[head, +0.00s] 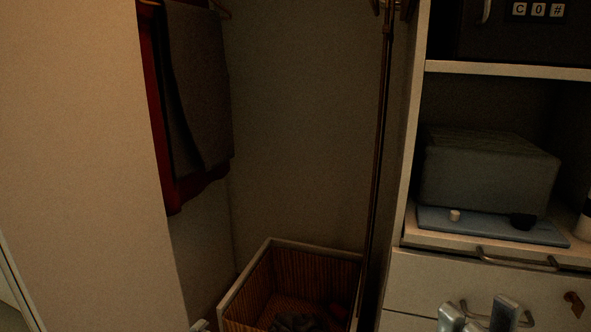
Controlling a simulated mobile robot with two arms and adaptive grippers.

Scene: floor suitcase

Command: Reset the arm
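My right gripper (480,315) shows at the bottom edge, right of centre, in front of the white drawers. Its grey fingertips stand apart with nothing visible between them, and the rest of it is cut off by the frame. A small pale piece (201,325) shows at the bottom edge beside the basket; it may be the tip of my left gripper, but too little shows to tell its state.
A wooden basket (262,280) with dark cloth in it stands in the closet. Dark clothes (195,85) hang at the left, and a thin pole (378,150) stands at the right. A grey box (485,175) rests on the shelf above the drawers (420,280).

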